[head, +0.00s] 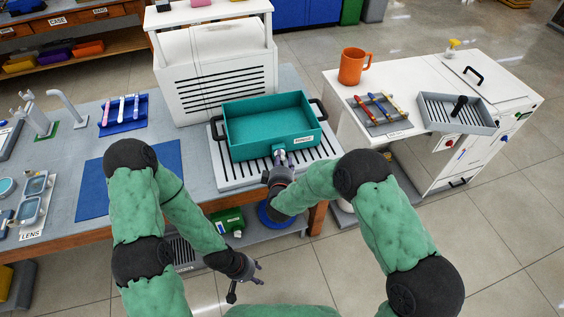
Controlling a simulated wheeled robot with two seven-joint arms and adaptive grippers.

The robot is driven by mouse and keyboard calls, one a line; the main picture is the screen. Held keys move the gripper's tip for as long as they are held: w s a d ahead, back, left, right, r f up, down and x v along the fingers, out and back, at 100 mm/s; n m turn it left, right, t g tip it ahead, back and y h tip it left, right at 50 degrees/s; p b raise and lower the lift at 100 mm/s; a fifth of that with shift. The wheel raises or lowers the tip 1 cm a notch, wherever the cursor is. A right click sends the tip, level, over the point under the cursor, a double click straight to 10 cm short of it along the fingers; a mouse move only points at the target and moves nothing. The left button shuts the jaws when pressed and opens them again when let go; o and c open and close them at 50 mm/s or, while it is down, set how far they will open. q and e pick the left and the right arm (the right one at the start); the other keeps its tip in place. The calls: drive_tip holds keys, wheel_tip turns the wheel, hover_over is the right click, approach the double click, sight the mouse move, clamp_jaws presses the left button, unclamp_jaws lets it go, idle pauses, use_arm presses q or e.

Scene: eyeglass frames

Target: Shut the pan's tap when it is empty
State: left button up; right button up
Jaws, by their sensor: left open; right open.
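The teal pan (268,128) stands on a white slotted drain board (228,174) at the bench's right end. Its inside looks plain teal, and I cannot tell whether a thin layer of liquid lies in it. A label is on its front wall. My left gripper (246,282) is open and empty, low in front of the bench, away from the pan.
A blue bucket (270,216) is below the pan's front, partly behind my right arm. A white vented cabinet (215,75) stands behind the pan. A white side counter (340,95) with an orange mug (353,66) is at right. A blue mat (93,190) lies at left.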

drive_tip(key=v, duration=1.2)
drive_tip(key=shift+f, duration=0.15)
drive_tip(key=s+d+f+m+g+y, duration=0.1)
drive_tip(key=s+d+f+m+g, duration=0.25)
drive_tip(key=f, duration=0.45)
drive_tip(key=s+d+f+m+g+y, duration=0.1)
drive_tip(key=s+d+f+m+g, duration=0.3)
drive_tip(key=f, duration=0.5)
drive_tip(key=s+d+f+m+g+y, duration=0.1)
drive_tip(key=s+f+m+g, duration=0.1)
drive_tip(key=s, duration=0.5)
drive_tip(key=s+d+f+m+g+y, duration=0.1)
drive_tip(key=s+d+f+m+g, duration=0.1)
drive_tip(key=s+g, duration=0.3)
drive_tip(key=shift+s+d+f, duration=0.25)
drive_tip(key=shift+s+f, duration=0.5)
drive_tip(key=shift+s, duration=0.45)
drive_tip(key=shift+m, duration=0.25)
